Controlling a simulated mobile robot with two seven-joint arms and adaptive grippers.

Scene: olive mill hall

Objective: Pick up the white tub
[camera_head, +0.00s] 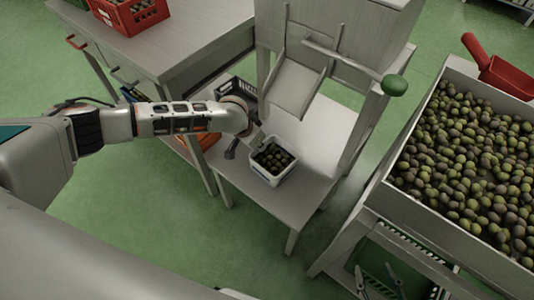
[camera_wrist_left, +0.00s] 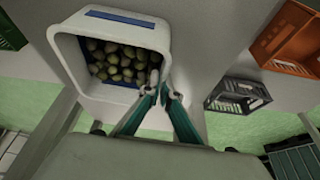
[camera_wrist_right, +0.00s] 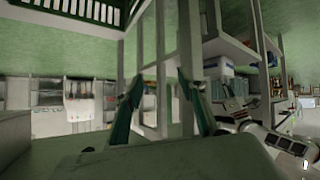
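The white tub (camera_head: 289,178) with dark olives in it stands on the low grey table under the chute in the head view. My left gripper (camera_head: 255,148) is at its upper left side. In the left wrist view, the tub (camera_wrist_left: 68,60) shows blue patches on its walls. The fingertips (camera_wrist_left: 161,88) are close together at its right wall, one inside the rim and one outside. My right gripper (camera_wrist_right: 160,80) is open and empty, away from the tub; its fingers (camera_head: 377,277) show low at right in the head view.
A large bin of olives (camera_head: 470,160) with a red scoop (camera_head: 495,68) stands at right. The chute (camera_head: 293,85) rises just behind the tub. A grey bench (camera_head: 190,40) with a red crate (camera_head: 130,14) is at upper left. A dark crate (camera_wrist_left: 238,95) lies near my left gripper.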

